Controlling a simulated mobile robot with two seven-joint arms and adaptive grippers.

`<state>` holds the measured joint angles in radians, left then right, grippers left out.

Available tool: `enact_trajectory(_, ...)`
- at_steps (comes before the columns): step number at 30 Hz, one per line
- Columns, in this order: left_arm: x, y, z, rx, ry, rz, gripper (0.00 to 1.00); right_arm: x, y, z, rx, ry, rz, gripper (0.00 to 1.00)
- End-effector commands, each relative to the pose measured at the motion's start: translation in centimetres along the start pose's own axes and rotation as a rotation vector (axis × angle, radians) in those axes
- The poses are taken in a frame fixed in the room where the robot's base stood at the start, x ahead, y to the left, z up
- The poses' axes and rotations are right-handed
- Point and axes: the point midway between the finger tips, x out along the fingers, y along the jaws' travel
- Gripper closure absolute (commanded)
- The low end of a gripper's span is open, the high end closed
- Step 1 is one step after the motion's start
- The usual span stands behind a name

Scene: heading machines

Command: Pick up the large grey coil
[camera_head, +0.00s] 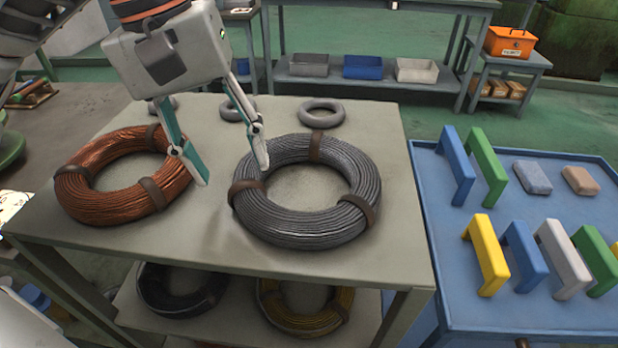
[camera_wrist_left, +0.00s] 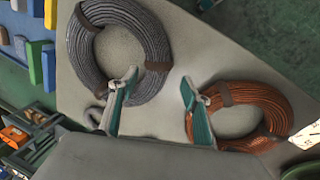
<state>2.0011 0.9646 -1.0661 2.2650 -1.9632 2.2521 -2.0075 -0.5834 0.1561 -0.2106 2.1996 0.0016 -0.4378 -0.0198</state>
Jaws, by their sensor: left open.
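The large grey coil (camera_head: 300,232) lies flat on the table with brown bands around it. It also shows in the left wrist view (camera_wrist_left: 149,88), at the upper left. My left gripper (camera_head: 232,177) is open and empty above the table, between the grey coil and the copper coil (camera_head: 105,207). In the head view one finger overlaps the grey coil's left rim; I cannot tell whether it touches. The other finger is beside the copper coil's right edge. In the left wrist view the gripper (camera_wrist_left: 155,118) has its fingers wide apart. My right gripper is not in view.
Small grey rings (camera_head: 321,113) lie at the table's back. The table (camera_head: 200,245) has a lower shelf with dark and yellow coils. A blue table (camera_head: 520,310) with coloured handles and blocks stands to the right. A bench with bins (camera_head: 363,68) stands behind.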

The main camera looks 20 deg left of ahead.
Motion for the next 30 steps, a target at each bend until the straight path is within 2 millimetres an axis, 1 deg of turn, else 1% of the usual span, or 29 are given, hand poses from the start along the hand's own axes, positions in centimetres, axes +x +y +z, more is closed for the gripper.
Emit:
enact_trajectory(5, 2.5, 0.5, 0.0, 0.002, -0.008, -0.005, 0.52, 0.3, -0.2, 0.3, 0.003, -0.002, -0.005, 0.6)
enact_trajectory(9, 4.5, 0.6, 0.0, 0.0, -0.008, -0.004, 0.52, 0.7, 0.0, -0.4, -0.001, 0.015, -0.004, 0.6)
enact_trajectory(11, 4.9, 0.6, 0.0, 0.0, -0.007, -0.003, 0.52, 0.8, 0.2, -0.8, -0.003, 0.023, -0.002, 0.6)
enact_trajectory(14, 4.9, 0.6, 0.0, -0.001, -0.002, 0.001, 0.52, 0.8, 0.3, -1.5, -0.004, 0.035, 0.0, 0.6)
enact_trajectory(18, 4.8, 0.7, 0.0, -0.001, 0.0, 0.002, 0.52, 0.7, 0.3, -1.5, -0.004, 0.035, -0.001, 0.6)
enact_trajectory(20, 4.8, 0.6, 0.0, -0.001, 0.0, 0.001, 0.68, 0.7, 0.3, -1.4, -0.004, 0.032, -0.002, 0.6)
enact_trajectory(21, 4.8, 0.6, 0.0, -0.001, 0.0, 0.001, 0.78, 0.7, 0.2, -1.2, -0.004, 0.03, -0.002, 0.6)
enact_trajectory(24, 4.8, 0.6, 0.0, -0.001, -0.001, 0.001, 1.0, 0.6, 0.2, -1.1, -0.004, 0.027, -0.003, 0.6)
enact_trajectory(30, 4.7, 0.7, 0.0, -0.001, 0.001, 0.004, 1.0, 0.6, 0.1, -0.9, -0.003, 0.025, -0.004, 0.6)
